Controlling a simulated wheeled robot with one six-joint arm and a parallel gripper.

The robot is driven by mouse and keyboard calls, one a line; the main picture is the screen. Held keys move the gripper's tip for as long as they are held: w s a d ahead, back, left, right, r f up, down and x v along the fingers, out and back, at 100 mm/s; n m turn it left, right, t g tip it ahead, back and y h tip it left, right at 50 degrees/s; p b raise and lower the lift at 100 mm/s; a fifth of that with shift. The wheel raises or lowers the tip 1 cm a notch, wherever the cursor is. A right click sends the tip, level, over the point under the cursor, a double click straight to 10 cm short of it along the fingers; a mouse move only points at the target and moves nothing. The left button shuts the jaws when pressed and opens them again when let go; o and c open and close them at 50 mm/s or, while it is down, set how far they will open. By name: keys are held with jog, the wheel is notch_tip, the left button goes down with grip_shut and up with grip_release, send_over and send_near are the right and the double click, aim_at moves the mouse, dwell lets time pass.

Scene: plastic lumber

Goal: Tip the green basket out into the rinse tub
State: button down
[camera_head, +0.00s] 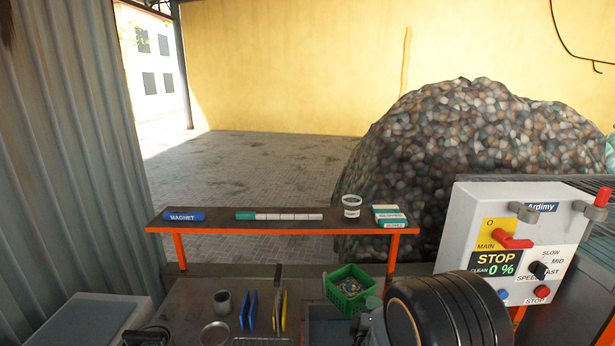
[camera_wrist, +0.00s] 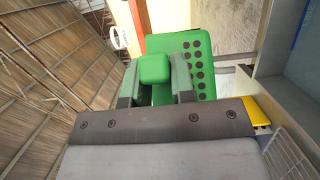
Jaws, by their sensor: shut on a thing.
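The green basket (camera_head: 350,288) is in the lower middle of the head view, upright or nearly so, with mixed coloured flakes inside. Its perforated green wall (camera_wrist: 199,50) fills the upper middle of the wrist view. My gripper (camera_wrist: 156,68) is shut on a green block-like grip on the basket's side, one grey finger on each side. In the head view my dark arm hides most of the gripper. A blue-grey box (camera_head: 328,326), which seems to be the rinse tub, shows under and left of the basket; its inside is mostly hidden.
A shelf (camera_head: 220,227) with a blue magnet (camera_head: 184,216), a jar (camera_head: 351,207) and labelled blocks (camera_head: 389,215) stands behind the bench. A grey cup (camera_head: 222,302) and several blue and yellow tools lie left of the basket. A control box (camera_head: 520,245) reading STOP stands right.

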notch_tip(320, 180, up, 3)
jog(key=shift+p, duration=0.45)
notch_tip(320, 180, down, 6)
jog(key=b, duration=0.5)
jog(key=shift+r, duration=0.2)
jog(key=shift+a, duration=0.1)
